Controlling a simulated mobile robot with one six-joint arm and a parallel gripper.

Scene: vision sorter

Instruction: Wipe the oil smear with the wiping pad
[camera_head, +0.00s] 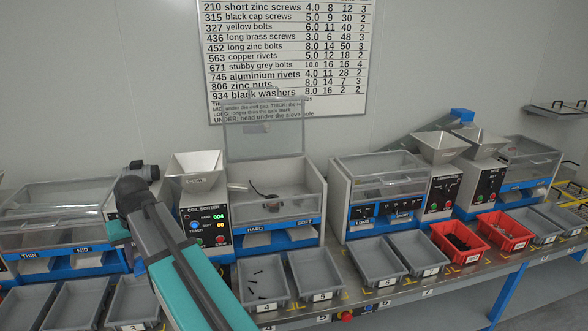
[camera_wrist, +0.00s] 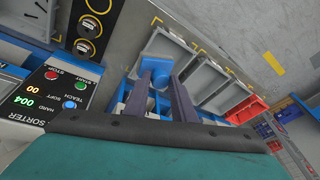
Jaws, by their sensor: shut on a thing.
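My gripper (camera_wrist: 160,84) shows in the wrist view with its two dark fingers closed on a blue block. The block (camera_wrist: 157,73) looks like part of the wiping pad; its wiping face is hidden. In the head view my arm hides the gripper and pad. No oil smear can be told for certain.
The coil sorter's panel (camera_wrist: 62,88) is at the left of the wrist view. Grey bins (camera_head: 262,283) line the bench front, one holding several dark screws. Two red bins (camera_head: 459,243) stand further right. A closed-lidded sorter (camera_head: 380,190) stands right of the open one.

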